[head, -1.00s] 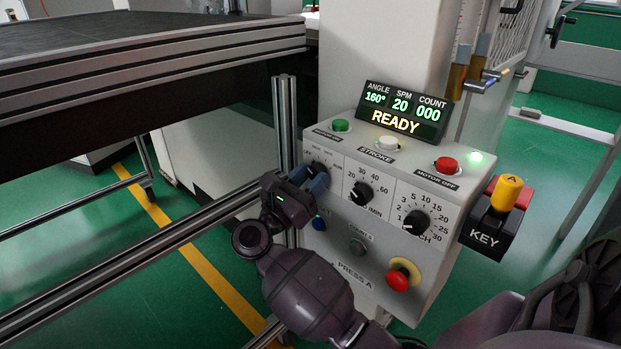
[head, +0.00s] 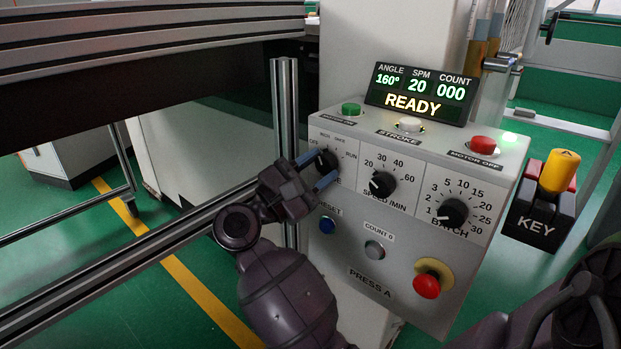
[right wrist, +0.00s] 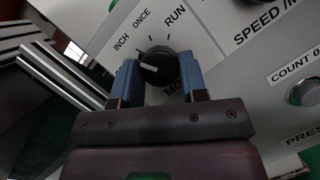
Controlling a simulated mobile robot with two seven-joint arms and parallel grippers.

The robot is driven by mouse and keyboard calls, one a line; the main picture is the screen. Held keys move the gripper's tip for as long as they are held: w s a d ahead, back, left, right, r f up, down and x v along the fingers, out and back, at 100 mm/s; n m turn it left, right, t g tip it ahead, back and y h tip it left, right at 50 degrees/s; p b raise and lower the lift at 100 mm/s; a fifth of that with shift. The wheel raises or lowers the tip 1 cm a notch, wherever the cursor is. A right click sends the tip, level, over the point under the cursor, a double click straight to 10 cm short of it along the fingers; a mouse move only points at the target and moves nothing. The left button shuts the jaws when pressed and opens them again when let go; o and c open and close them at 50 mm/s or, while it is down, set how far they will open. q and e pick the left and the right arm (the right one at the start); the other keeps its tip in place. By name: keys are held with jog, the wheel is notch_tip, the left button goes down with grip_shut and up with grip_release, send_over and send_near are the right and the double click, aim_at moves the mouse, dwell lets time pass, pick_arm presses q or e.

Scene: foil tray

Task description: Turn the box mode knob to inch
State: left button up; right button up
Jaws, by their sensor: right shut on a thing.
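The box mode knob (head: 326,160) is a black dial at the upper left of the grey press control box (head: 375,235). My right gripper (head: 316,170) is shut on it, one blue finger on each side. In the right wrist view the knob (right wrist: 160,72) sits between the fingertips (right wrist: 159,78). Its white pointer line points left, below the INCH label (right wrist: 121,43), and in the head view towards OFF. ONCE and RUN labels show further round; the left finger may hide OFF in the wrist view. My left gripper is not in view.
A speed knob (head: 382,184) and a batch knob (head: 453,212) are to the right. Below are a blue reset button (head: 327,225) and a red mushroom button (head: 426,286). The display (head: 420,93) reads READY. A metal post (head: 285,130) stands close left of the box.

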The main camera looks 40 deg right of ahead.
jog(key=shift+f+m+y+b, duration=0.15)
jog(key=shift+m+y+b, duration=0.2)
jog(key=shift+m, duration=0.25)
jog(key=o, duration=0.9)
jog(key=shift+a, duration=0.15)
jog(key=v, duration=1)
jog(key=shift+w+a+f, duration=0.1)
jog(key=shift+w+a, duration=0.1)
